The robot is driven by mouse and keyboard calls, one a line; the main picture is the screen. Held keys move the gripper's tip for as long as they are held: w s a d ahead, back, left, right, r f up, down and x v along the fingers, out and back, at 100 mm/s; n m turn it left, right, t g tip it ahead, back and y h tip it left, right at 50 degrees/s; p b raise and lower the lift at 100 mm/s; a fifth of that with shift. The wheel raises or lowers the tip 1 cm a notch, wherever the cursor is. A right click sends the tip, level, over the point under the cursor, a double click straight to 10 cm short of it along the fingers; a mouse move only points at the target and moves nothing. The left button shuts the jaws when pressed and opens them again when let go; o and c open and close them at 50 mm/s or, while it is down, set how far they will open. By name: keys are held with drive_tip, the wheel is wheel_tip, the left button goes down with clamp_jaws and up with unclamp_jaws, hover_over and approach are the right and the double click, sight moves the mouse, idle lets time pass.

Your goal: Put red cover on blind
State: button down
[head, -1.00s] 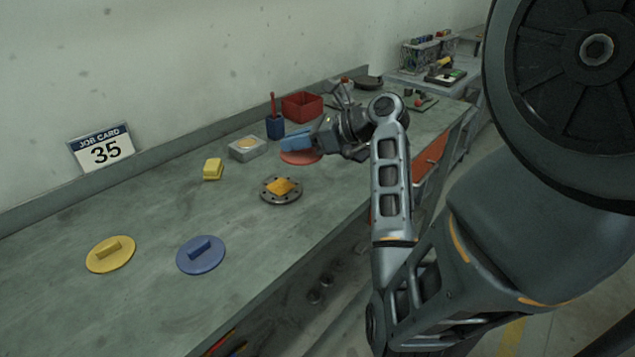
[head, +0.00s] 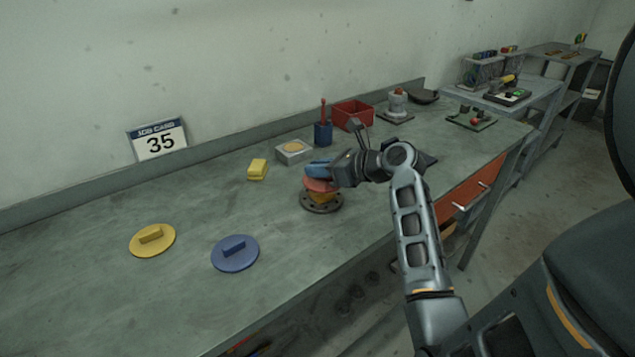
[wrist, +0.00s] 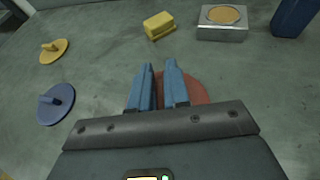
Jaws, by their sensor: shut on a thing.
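The red cover (head: 321,186) is a round disc held in my gripper (head: 312,168), whose blue fingers are shut on it. The cover is just above the blind (head: 322,204), a dark round flange with bolt holes and an orange-yellow piece (head: 322,197) on top. I cannot tell whether the cover touches that piece. In the wrist view, part of the red cover (wrist: 198,90) shows beside and beyond the fingers (wrist: 160,88). There the blind is hidden under the cover and gripper.
A yellow cover (head: 152,241) and a blue cover (head: 235,254) lie at the front left. A yellow block (head: 257,170), a grey box (head: 293,152), a blue cup (head: 323,134) and a red bin (head: 352,114) stand behind.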

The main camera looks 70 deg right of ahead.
sight(327, 182)
drive_tip(key=shift+w+a+f, duration=0.1)
drive_tip(key=shift+w+f, duration=0.05)
drive_tip(key=shift+w, duration=0.05)
drive_tip(key=shift+f, duration=1.95)
drive_tip(key=c, duration=1.1)
unclamp_jaws()
drive_tip(key=shift+f, duration=0.1)
drive_tip(key=shift+s+r, duration=0.2)
drive_tip(key=shift+s, duration=0.05)
drive_tip(key=v, duration=1.1)
drive_tip(key=shift+s+a+r, duration=0.1)
drive_tip(key=shift+s+a, duration=0.05)
drive_tip(key=shift+s, duration=0.1)
